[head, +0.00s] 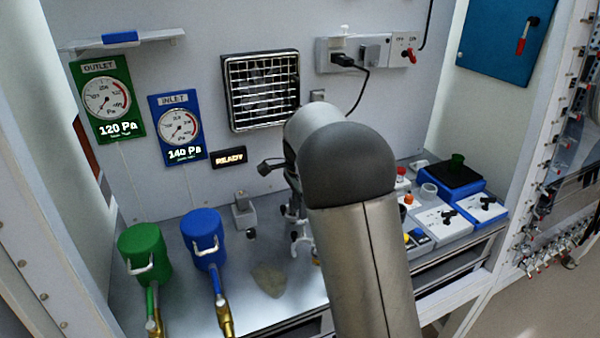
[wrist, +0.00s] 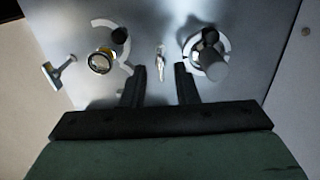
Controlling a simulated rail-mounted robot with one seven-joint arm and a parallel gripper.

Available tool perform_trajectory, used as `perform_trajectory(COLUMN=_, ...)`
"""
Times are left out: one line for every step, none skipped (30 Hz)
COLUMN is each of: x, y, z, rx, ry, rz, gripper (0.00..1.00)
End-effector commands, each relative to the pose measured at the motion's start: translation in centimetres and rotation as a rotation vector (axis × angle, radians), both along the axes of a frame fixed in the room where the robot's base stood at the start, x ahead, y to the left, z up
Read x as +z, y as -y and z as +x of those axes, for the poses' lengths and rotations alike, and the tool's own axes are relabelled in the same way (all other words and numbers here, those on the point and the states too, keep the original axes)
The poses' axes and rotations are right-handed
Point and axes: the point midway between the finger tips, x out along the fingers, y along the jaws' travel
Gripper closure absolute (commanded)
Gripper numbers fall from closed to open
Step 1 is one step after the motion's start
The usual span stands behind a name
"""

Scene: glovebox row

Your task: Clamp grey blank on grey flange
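In the wrist view my gripper (wrist: 159,68) is open, its two black fingers well apart. A small bright metal piece (wrist: 160,62), perhaps a clamp or stud, shows between the fingertips, touching neither. To the right is a grey round fitting (wrist: 212,70) with a darker knob behind it, inside a pale ring-shaped mark; it may be the grey flange or blank, I cannot tell which. To the left is a brass-rimmed round fitting (wrist: 100,62) with a dark knob beside it. In the head view my arm hides the gripper and most fittings.
A T-shaped metal handle (wrist: 58,72) lies at the left in the wrist view. In the head view, green (head: 141,254) and blue (head: 203,238) canisters stand left on the bench. Switch boxes (head: 440,220) and a black-topped blue unit (head: 450,180) stand right.

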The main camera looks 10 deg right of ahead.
Motion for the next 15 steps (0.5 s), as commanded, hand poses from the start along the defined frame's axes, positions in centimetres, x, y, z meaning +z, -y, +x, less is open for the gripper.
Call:
perform_trajectory(x=1.3, y=0.0, z=0.1, rx=0.000, ry=0.007, rz=0.001, gripper=0.73)
perform_trajectory(x=2.0, y=0.0, z=0.1, rx=0.000, ry=0.008, rz=0.000, gripper=0.73)
perform_trajectory(x=3.0, y=0.0, z=0.1, rx=0.000, ry=0.007, rz=0.001, gripper=0.73)
perform_trajectory(x=3.8, y=0.0, z=0.1, rx=0.000, ry=0.007, rz=0.001, gripper=0.73)
perform_trajectory(x=4.6, y=0.0, z=0.1, rx=0.000, ry=0.008, rz=0.001, gripper=0.73)
perform_trajectory(x=5.6, y=0.0, z=0.1, rx=0.000, ry=0.008, rz=0.001, gripper=0.73)
perform_trajectory(x=6.3, y=0.0, z=0.1, rx=0.001, ry=0.007, rz=0.001, gripper=0.73)
perform_trajectory(x=7.0, y=0.0, z=0.1, rx=0.001, ry=0.007, rz=0.000, gripper=0.73)
perform_trajectory(x=8.0, y=0.0, z=0.1, rx=0.001, ry=0.007, rz=0.000, gripper=0.73)
perform_trajectory(x=8.7, y=0.0, z=0.1, rx=0.001, ry=0.006, rz=0.000, gripper=0.73)
perform_trajectory(x=9.4, y=0.0, z=0.1, rx=0.001, ry=0.006, rz=0.000, gripper=0.73)
perform_trajectory(x=10.2, y=0.0, z=0.1, rx=0.000, ry=0.006, rz=0.000, gripper=0.73)
perform_trajectory(x=10.8, y=0.0, z=0.1, rx=0.000, ry=0.005, rz=0.000, gripper=0.73)
perform_trajectory(x=11.3, y=0.0, z=0.1, rx=0.000, ry=0.006, rz=0.000, gripper=0.73)
perform_trajectory(x=12.0, y=0.0, z=0.1, rx=0.000, ry=0.004, rz=0.000, gripper=0.73)
